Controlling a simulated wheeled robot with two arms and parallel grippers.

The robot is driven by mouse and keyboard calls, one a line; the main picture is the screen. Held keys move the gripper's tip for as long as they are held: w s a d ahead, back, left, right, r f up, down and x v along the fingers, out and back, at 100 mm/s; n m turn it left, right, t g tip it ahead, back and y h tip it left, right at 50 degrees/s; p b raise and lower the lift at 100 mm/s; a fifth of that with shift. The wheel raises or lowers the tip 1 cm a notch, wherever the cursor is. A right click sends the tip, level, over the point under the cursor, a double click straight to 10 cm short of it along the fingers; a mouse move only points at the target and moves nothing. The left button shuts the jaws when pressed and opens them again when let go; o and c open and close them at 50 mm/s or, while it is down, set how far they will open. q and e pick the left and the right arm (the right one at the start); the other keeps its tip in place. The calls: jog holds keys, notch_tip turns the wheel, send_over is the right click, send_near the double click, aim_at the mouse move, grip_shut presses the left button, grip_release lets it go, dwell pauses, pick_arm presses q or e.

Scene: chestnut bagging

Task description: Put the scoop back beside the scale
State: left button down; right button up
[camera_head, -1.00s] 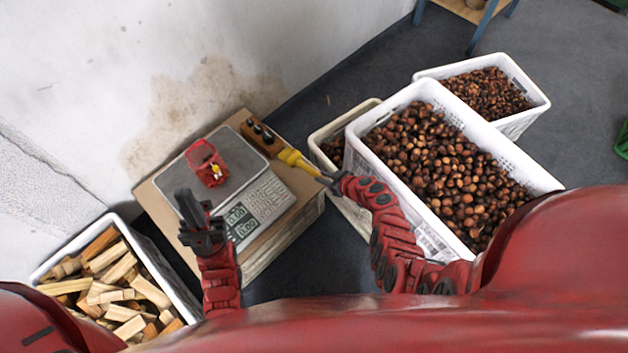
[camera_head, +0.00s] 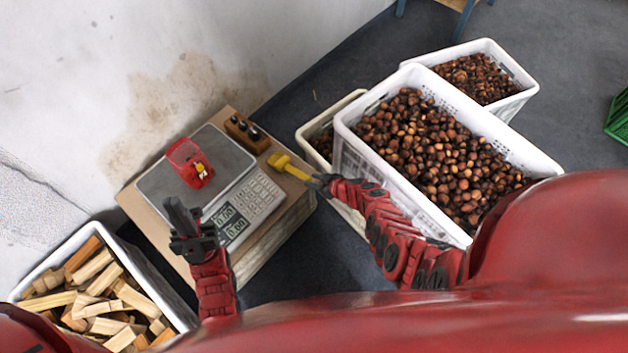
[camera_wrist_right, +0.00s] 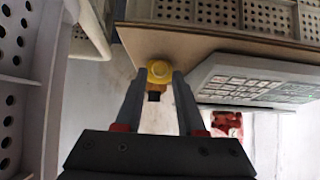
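The yellow scoop (camera_head: 287,166) is at the fingertips of my right gripper (camera_head: 318,182), over the right part of the board beside the scale's keypad. In the right wrist view, the fingers of my right gripper (camera_wrist_right: 159,78) close in on both sides of the round yellow end of the scoop (camera_wrist_right: 160,72). Whether the scoop touches the board is unclear. The scale (camera_head: 226,163) has a grey plate and a keypad. A red net bag (camera_head: 184,160) with a yellow part is on the plate. My left gripper (camera_head: 182,216) is in front of the scale, its finger gap unclear.
The cardboard-coloured board (camera_head: 143,212) under the scale also bears a small wooden block with dark knobs (camera_head: 247,132). White crates of chestnuts (camera_head: 343,140) stand close on the right. A crate of wood pieces (camera_head: 62,258) is at lower left. The wall rises behind.

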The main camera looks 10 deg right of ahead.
jog(key=shift+o, duration=1)
jog(key=shift+s+d+r+p, duration=0.15)
jog(key=shift+r+p, duration=0.3)
jog(key=p+v, duration=0.3)
jog(key=v, duration=0.8)
jog(key=shift+s, duration=0.2)
